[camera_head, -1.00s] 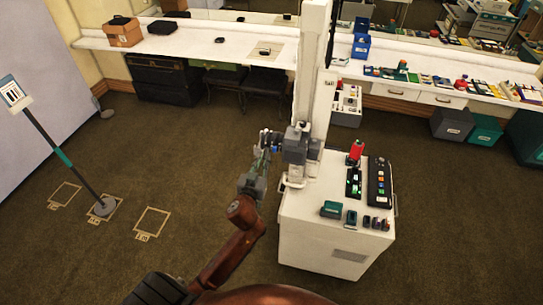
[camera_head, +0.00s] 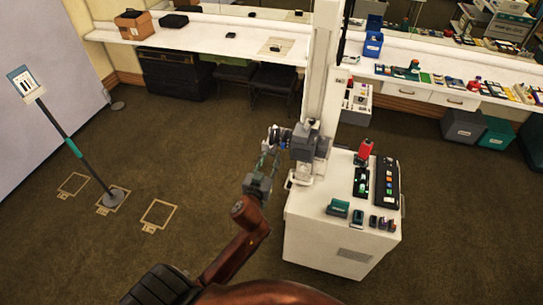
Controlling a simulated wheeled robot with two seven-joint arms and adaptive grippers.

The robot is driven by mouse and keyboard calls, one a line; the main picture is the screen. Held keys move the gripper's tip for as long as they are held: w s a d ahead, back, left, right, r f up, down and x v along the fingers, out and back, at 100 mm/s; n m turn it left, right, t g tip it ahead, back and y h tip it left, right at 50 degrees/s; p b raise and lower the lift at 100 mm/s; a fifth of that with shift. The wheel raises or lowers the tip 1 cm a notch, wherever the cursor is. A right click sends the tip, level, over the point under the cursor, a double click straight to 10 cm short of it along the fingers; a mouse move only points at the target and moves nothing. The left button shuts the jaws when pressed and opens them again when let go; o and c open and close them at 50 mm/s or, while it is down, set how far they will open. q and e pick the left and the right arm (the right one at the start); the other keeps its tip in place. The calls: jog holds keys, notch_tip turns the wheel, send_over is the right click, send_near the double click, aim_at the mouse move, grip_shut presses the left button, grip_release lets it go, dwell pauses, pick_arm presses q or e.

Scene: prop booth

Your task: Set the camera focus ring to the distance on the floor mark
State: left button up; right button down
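A grey camera (camera_head: 304,142) is mounted on the white column (camera_head: 322,85) of a white cabinet. Its lens part (camera_head: 279,136) points left. My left gripper (camera_head: 271,150) is at the lens, with its fingers up around or beside the ring; I cannot tell whether they touch it. The fingers are too small to show whether they are open or shut. Square floor marks (camera_head: 159,214) lie on the carpet at the left, with small labels too small to read. A stand with a striped chart (camera_head: 27,84) has its base (camera_head: 111,198) on the middle mark. My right gripper is not in view.
The white cabinet (camera_head: 322,236) carries a red-topped device (camera_head: 365,149), a black button panel (camera_head: 386,183) and small boxes along its front. A long white counter (camera_head: 216,45) runs along the back wall. The carpet between the marks and the cabinet is open.

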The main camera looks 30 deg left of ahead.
pick_arm(q)
jog(key=f+v, duration=0.1)
jog(key=v, duration=0.9)
jog(key=shift+r, duration=0.5)
jog(key=shift+d, duration=0.1)
